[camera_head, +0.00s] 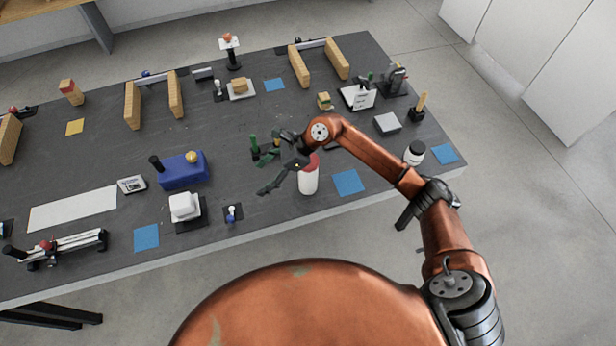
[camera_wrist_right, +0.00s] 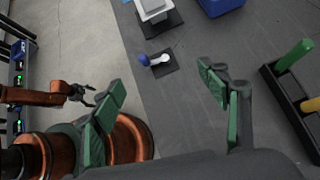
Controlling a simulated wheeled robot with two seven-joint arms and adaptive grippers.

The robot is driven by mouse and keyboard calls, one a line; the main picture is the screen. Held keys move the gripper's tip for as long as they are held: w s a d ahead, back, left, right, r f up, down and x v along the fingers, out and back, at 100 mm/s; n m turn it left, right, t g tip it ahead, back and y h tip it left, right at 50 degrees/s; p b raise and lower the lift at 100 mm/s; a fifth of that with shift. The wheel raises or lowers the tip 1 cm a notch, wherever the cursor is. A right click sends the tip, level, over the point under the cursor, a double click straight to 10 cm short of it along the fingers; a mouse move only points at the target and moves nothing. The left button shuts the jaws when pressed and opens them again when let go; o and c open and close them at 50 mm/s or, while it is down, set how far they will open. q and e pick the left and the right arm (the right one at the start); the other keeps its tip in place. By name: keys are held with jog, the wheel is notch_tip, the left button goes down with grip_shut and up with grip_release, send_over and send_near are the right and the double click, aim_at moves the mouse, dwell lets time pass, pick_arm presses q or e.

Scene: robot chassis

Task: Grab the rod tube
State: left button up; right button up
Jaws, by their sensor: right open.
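My right gripper (camera_head: 270,163) is open and empty above the table, left of a white bottle with a red cap (camera_head: 308,176). In the right wrist view its green-padded fingers (camera_wrist_right: 162,88) are wide apart. A small blue-and-white rod-like piece (camera_head: 232,213) stands on a dark pad near the front edge; it also shows between and beyond the fingers in the wrist view (camera_wrist_right: 152,60). A dark rack holds an upright green tube (camera_wrist_right: 294,60) and a yellow one (camera_wrist_right: 311,104). I cannot tell which piece is the rod tube. My left gripper (camera_wrist_right: 80,95) shows small in the wrist view.
A blue box (camera_head: 184,170) and a white block-shaped device (camera_head: 185,207) stand left of the gripper. Blue squares (camera_head: 348,183) lie flat on the dark table. Wooden blocks (camera_head: 299,66) stand at the back. Floor lies beyond the front edge.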

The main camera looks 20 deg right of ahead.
aim_at(308, 176)
jog(key=w+d+h, duration=0.1)
jog(key=d+h, duration=0.1)
jog(key=d, duration=0.3)
jog(key=w+d+f+n+h, duration=0.1)
jog(key=d+h, duration=0.2)
jog(key=d, duration=0.2)
jog(key=w+d+f+n+h, duration=0.1)
jog(key=d+h, duration=0.1)
jog(key=d, duration=0.3)
jog(key=shift+w+d+g+h, duration=0.15)
jog(key=shift+d+g+h, duration=0.25)
jog(key=shift+d+f, duration=0.1)
jog(key=shift+f, duration=0.3)
jog(key=f, duration=0.4)
jog(key=a+f, duration=0.1)
jog(key=f, duration=0.1)
jog(key=shift+a+f+p, duration=0.1)
jog(key=shift+f+p, duration=0.25)
jog(key=shift+r, duration=0.1)
jog(key=c, duration=1.4)
jog(key=shift+c, duration=0.2)
